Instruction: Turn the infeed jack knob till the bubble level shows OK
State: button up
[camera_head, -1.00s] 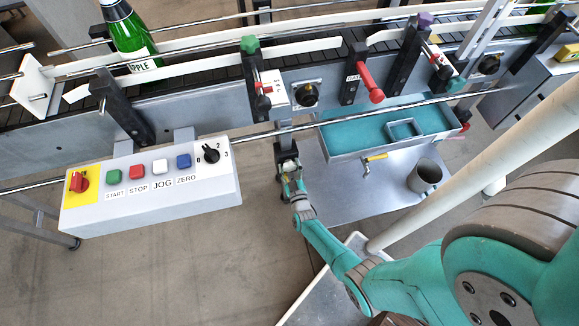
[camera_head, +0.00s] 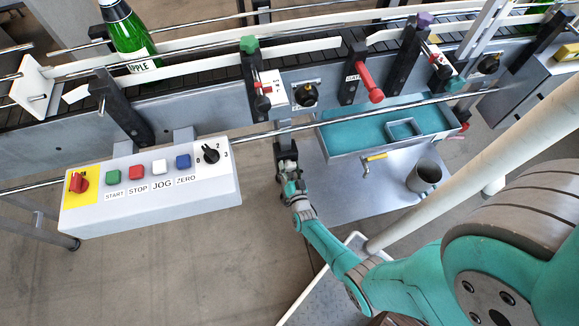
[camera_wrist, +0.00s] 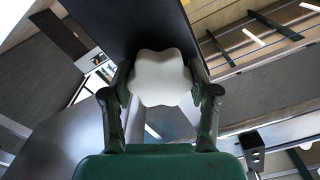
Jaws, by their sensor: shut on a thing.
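In the wrist view, a pale, lobed knob (camera_wrist: 160,78) sits between the two fingers of my gripper (camera_wrist: 162,100), which are shut on it. A dark upright post rises behind the knob. In the head view, my gripper (camera_head: 287,165) is under the conveyor's front side, below the front rail, at the dark jack leg.
A control box (camera_head: 150,200) with several buttons stands left of my gripper. A teal-lined tray (camera_head: 345,140) with a yellow-handled valve and a grey mug (camera_head: 424,177) are to the right. A green bottle (camera_head: 128,35) stands on the conveyor above.

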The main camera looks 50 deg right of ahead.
jog(key=shift+r+m, duration=0.1)
jog(key=shift+m, duration=0.2)
jog(key=o, duration=1.2)
jog(key=shift+c, duration=0.2)
jog(key=v, duration=1.2)
